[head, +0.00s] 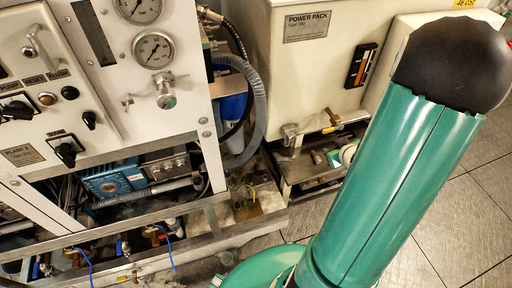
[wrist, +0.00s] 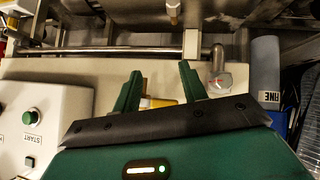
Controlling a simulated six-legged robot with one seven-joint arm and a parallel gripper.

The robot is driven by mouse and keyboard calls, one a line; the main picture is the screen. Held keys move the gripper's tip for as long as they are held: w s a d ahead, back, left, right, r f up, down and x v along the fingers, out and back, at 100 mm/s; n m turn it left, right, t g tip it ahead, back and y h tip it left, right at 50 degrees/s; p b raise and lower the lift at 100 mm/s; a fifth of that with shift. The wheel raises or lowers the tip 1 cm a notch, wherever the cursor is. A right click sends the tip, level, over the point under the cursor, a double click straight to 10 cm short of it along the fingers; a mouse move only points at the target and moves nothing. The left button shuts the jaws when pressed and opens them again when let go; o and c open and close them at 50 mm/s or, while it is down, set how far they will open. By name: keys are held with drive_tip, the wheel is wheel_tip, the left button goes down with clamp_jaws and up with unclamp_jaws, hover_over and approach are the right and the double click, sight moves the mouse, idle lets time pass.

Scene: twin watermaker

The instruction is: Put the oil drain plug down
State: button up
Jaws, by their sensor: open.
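My gripper (wrist: 160,70) is open in the wrist view, with its two green fingers apart. A small yellow piece (wrist: 160,102) shows low between the fingers, partly hidden by the dark gripper body; I cannot tell what it is. Nothing is visibly clamped between the fingertips. I cannot make out the oil drain plug for certain in either view. In the head view, my green arm covers the right side and my gripper is not seen.
The power pack (head: 290,80) stands beside the panel with gauges (head: 153,50). In the wrist view, a control box with a green start button (wrist: 31,117) is at left, a metal fitting (wrist: 218,75) right of the fingers, and a blue cylinder (wrist: 265,68) farther right. A rail (wrist: 110,50) runs behind.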

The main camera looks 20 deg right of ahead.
drive_tip(key=w+a+r+g+h, duration=0.1)
drive_tip(key=w+a+r, duration=0.1)
drive_tip(key=a+r, duration=0.55)
drive_tip(key=w+a+r+g, duration=0.1)
drive_tip(key=w+a+r, duration=0.1)
drive_tip(key=a+r, duration=0.55)
drive_tip(key=s+a+r+y, duration=0.1)
drive_tip(key=s+a+r, duration=0.2)
drive_tip(key=a, duration=0.2)
drive_tip(key=s+a+r+g+y, duration=0.1)
drive_tip(key=s+a+r, duration=0.2)
drive_tip(key=a, duration=0.3)
drive_tip(key=s+a+r+y, duration=0.2)
drive_tip(key=s+a+r, duration=0.1)
drive_tip(key=a, duration=0.3)
drive_tip(key=shift+s+r+g, duration=0.2)
drive_tip(key=shift+s+g, duration=0.1)
drive_tip(key=shift+s, duration=0.6)
drive_tip(key=shift+c, duration=0.7)
drive_tip(key=shift+s, duration=0.1)
